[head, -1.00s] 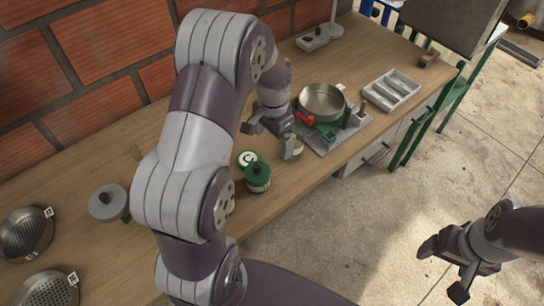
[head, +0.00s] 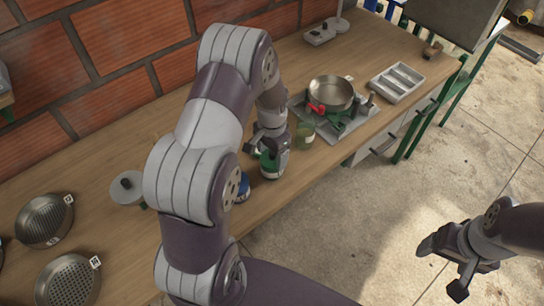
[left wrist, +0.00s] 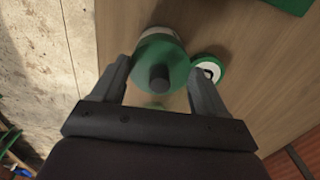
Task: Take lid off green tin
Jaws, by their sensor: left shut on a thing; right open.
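The green tin (head: 270,170) stands on the wooden bench, partly hidden by my left gripper (head: 270,148). In the left wrist view, its round green lid (left wrist: 172,58) with a dark knob lies between the two fingers. My left gripper is shut on the lid; a pale part of the tin (left wrist: 158,32) shows beneath. I cannot tell whether the lid has parted from the tin. A green disc with a white centre (left wrist: 208,68) lies beside the tin. My right gripper (head: 442,268) is open and empty, over the floor away from the bench.
A glass jar (head: 305,133) stands just right of the green tin, and a blue tin (head: 243,187) to its left. Beyond are a scale with a metal pan (head: 331,92) and a grey tray (head: 397,84). Sieves (head: 68,284) and a grey lid (head: 127,187) sit at left.

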